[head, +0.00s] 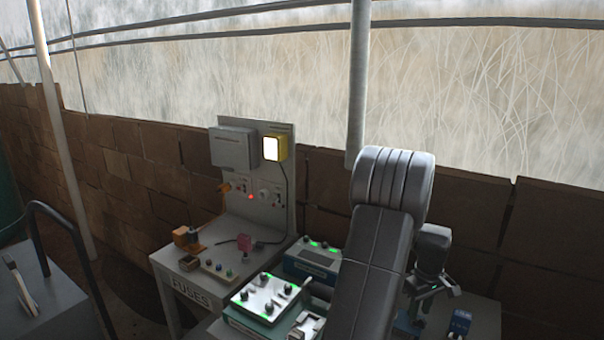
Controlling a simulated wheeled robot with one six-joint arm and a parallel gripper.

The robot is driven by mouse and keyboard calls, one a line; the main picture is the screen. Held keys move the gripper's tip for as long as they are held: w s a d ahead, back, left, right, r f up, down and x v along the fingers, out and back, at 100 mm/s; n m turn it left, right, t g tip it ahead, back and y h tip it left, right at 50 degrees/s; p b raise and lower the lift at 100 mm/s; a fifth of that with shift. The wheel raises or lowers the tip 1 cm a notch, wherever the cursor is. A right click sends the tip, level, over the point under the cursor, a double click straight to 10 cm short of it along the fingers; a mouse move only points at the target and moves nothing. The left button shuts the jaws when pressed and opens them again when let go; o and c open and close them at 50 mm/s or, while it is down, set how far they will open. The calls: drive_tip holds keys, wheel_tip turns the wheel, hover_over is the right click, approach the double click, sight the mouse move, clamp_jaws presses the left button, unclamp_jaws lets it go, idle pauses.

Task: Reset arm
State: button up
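My arm rises from the bottom of the head view and bends over at the top. My gripper (432,291) hangs beyond the arm link, pointing down over the right part of the bench. Its fingers look spread apart, and I see nothing between them. A small blue block-like item (460,321) stands just right of and below the gripper in the picture. My arm link hides part of the bench left of the gripper.
A fuse table (190,283) with a grey back panel (262,190), yellow lamp (276,148) and small parts stands left. A white-topped device (266,297) and a teal device (313,259) with green lights sit left of my arm. A brick wall (540,220) runs behind.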

sight(419, 315)
drive_tip(key=shift+f, duration=0.8)
drive_tip(key=shift+r, duration=0.1)
wheel_tip(419, 315, up, 14)
drive_tip(key=b, duration=0.2)
wheel_tip(419, 315, down, 14)
drive_tip(key=shift+p, duration=1.1)
drive_tip(key=m+p, duration=0.3)
drive_tip(key=m, duration=0.3)
drive_tip(key=shift+a+r+m+p, duration=0.1)
drive_tip(key=shift+a+m+p, duration=0.05)
drive_tip(key=shift+m+p, duration=0.25)
drive_tip(key=shift+r+m, duration=0.15)
drive_tip(key=shift+m, duration=0.15)
wheel_tip(419, 315, up, 13)
drive_tip(key=b, duration=0.2)
